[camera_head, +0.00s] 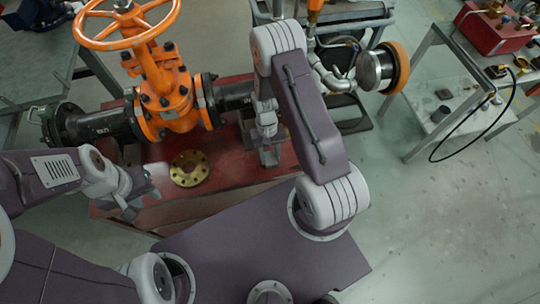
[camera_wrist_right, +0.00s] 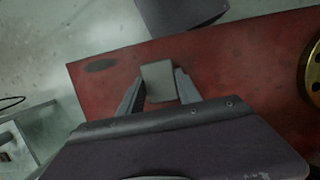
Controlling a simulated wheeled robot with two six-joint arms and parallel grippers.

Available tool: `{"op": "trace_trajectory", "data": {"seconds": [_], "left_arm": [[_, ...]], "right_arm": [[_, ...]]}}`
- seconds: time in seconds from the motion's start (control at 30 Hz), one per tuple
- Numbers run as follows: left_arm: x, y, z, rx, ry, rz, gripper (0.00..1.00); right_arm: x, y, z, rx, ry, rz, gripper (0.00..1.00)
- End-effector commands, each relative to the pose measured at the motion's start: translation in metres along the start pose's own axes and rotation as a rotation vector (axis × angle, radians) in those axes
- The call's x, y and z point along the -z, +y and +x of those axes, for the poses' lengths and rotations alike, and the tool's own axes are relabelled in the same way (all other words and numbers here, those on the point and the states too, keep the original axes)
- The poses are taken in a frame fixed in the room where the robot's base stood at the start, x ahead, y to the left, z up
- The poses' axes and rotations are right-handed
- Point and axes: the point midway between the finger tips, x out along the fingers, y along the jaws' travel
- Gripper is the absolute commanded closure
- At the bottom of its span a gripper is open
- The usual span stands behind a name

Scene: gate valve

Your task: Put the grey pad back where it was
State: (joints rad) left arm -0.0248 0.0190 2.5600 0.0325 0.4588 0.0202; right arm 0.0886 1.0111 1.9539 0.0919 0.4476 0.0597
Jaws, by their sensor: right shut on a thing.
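The grey pad (camera_wrist_right: 158,80) is a small grey block between the fingers of my right gripper (camera_wrist_right: 158,88) in the right wrist view. The gripper is shut on it, over the red bench top (camera_wrist_right: 230,75). I cannot tell whether the pad touches the bench. A dark oval mark (camera_wrist_right: 100,65) shows on the red top to the left of the pad.
An orange gate valve (camera_head: 165,95) with a handwheel and black pipes stands at the back of the bench. A brass flange (camera_head: 189,168) lies on the bench between my grippers. A cart (camera_head: 430,125) with small parts stands right. The floor between is clear.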

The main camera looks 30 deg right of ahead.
Motion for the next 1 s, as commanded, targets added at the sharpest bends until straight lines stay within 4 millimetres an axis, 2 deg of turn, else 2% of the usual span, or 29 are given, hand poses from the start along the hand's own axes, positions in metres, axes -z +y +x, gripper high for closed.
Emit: {"op": "trace_trajectory", "data": {"seconds": [0.17,0.2,0.27,0.53,0.63,1.0], "left_arm": [[0.000,0.000,0.003,0.000,0.000,0.000,0.64],[0.000,0.000,0.002,0.000,0.000,0.000,0.64],[0.000,0.000,0.002,0.000,0.000,0.000,0.64],[0.000,0.000,0.002,0.000,0.000,0.000,0.64],[0.000,0.000,-0.002,0.000,0.000,0.000,0.64],[0.001,0.000,-0.010,0.000,0.000,0.000,0.64]], "right_arm": [[0.001,0.000,0.004,0.000,0.000,0.000,0.98],[0.001,0.000,0.003,0.000,0.000,0.000,0.52],[0.001,0.000,0.003,0.000,0.000,0.000,0.38],[0.001,0.000,0.003,0.000,0.000,0.000,0.38],[0.000,0.000,-0.005,0.000,0.001,0.000,0.38],[0.001,0.000,-0.094,0.001,0.006,0.000,0.38]]}}
